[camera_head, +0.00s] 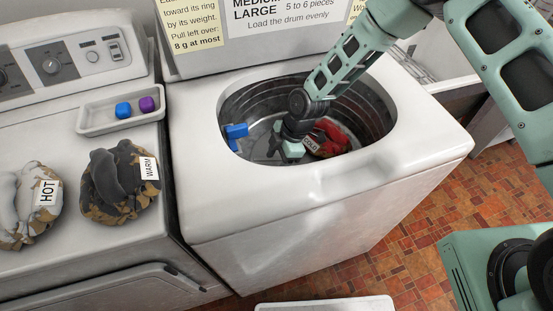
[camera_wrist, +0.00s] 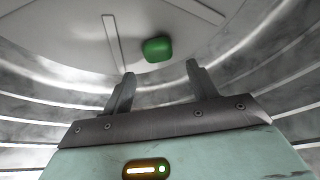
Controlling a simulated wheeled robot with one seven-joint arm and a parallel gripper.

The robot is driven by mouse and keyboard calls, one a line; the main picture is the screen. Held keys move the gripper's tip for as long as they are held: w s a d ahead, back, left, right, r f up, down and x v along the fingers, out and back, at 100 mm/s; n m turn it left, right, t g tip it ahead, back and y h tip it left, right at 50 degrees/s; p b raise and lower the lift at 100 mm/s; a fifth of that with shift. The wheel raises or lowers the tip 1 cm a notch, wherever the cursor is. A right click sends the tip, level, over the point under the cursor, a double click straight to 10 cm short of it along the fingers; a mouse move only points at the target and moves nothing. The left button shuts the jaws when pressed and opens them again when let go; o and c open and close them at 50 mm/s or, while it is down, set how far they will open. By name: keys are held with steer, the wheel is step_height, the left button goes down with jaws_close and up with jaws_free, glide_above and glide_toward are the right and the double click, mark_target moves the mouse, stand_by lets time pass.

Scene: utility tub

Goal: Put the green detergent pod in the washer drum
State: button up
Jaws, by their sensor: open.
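The green detergent pod (camera_wrist: 156,49) lies on the pale drum floor in the wrist view, just beyond my open fingertips and roughly between their lines, with a gap to each. My gripper (camera_wrist: 160,72) is open and empty, inside the washer drum (camera_wrist: 40,90). In the head view my arm reaches down through the round opening into the metal drum (camera_head: 370,105).
In the drum are a red bundle (camera_head: 333,133) tagged COLD and a blue object (camera_head: 236,131) at the left wall. The left machine bears a white tray (camera_head: 97,124) with blue (camera_head: 123,110) and purple (camera_head: 147,104) pods, and bundles tagged HOT (camera_head: 28,205) and WARM (camera_head: 122,185).

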steer(key=shift+r+p, duration=0.35)
steer(key=shift+r, duration=0.15)
steer(key=b+v, duration=0.2)
steer(key=v, duration=0.9)
steer(key=s+d+r+m+h, duration=0.2)
steer(key=s+d+r+m, duration=0.2)
steer(key=s+r, duration=0.5)
steer(key=s+d+r+m+t+h, duration=0.1)
steer(key=s+d+r+m, duration=0.3)
steer(key=s+r+m, duration=0.5)
steer(key=s+r, duration=0.1)
steer(key=s, duration=0.6)
steer(key=shift+r+m+h, duration=0.3)
steer(key=shift+r+h, duration=0.05)
steer(key=shift+h, duration=0.05)
